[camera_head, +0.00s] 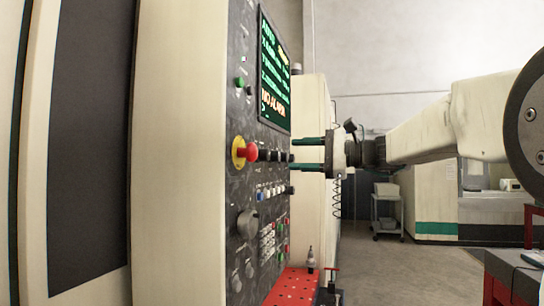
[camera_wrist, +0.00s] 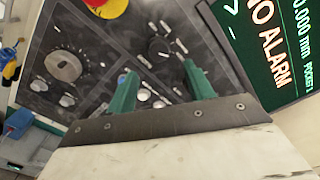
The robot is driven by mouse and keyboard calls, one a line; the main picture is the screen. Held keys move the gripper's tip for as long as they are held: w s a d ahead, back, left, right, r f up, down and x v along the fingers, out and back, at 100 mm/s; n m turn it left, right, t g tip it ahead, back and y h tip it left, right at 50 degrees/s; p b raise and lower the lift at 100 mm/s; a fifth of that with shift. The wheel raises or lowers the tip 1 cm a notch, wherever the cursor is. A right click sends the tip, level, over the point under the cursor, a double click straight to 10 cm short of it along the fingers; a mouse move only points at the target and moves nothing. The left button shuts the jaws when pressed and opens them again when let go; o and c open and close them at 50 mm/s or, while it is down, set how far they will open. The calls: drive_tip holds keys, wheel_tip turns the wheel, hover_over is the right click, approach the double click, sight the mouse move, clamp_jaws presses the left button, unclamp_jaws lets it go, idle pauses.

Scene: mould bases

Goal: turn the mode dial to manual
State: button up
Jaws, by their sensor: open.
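A black rotary dial (camera_wrist: 160,47) with marks around it sits on the dark control panel in the wrist view, and it looks like the mode dial. Its setting is too small to read. My gripper (camera_wrist: 159,69) has two green fingers spread apart and empty, with the dial just beyond and between their tips. In the head view my gripper (camera_head: 291,153) reaches in from the right, level, with its tips close to the panel (camera_head: 238,190). I cannot tell whether they touch it. The screen (camera_head: 273,75) shows green text, a top line like AUTO, and NO ALARM.
A red emergency stop (camera_head: 251,152) on a yellow ring stands out from the panel. A large grey knob (camera_head: 247,224), smaller knobs and several buttons lie lower down. A red perforated shelf (camera_head: 290,288) with tools juts out below. A cart (camera_head: 387,210) stands far back on open floor.

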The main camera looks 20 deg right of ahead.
sight(268, 155)
drive_tip(key=x, duration=0.7)
drive_tip(key=shift+a, duration=0.1)
drive_tip(key=c, duration=1)
